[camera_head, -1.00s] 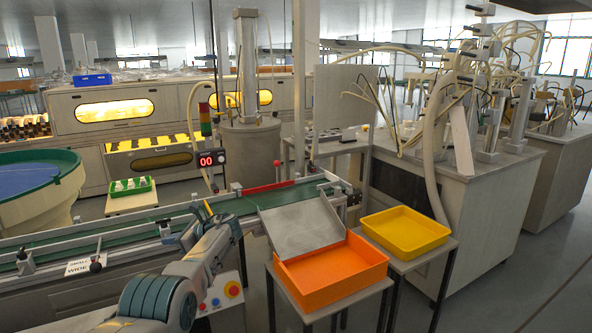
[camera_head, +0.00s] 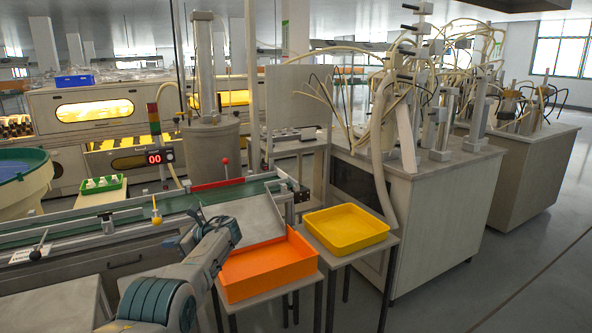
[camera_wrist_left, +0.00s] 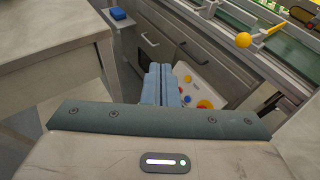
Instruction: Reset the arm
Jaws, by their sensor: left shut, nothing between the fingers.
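My left arm comes in from the lower left of the head view. Its gripper (camera_head: 200,216) is held in front of the conveyor's near side, left of the sloping metal chute, and the forearm partly hides it. In the left wrist view the two blue-grey fingers (camera_wrist_left: 160,70) lie together, shut with nothing between them. Behind them are a drawer front and a pale panel with coloured buttons (camera_wrist_left: 200,88). My right gripper is in neither view.
An orange tray (camera_head: 266,292) stands just right of my left forearm, with a yellow tray (camera_head: 346,248) beyond it. The green conveyor (camera_head: 130,218) runs behind the arm. A yellow knob (camera_wrist_left: 243,40) rises near the conveyor edge. Open floor lies at the right.

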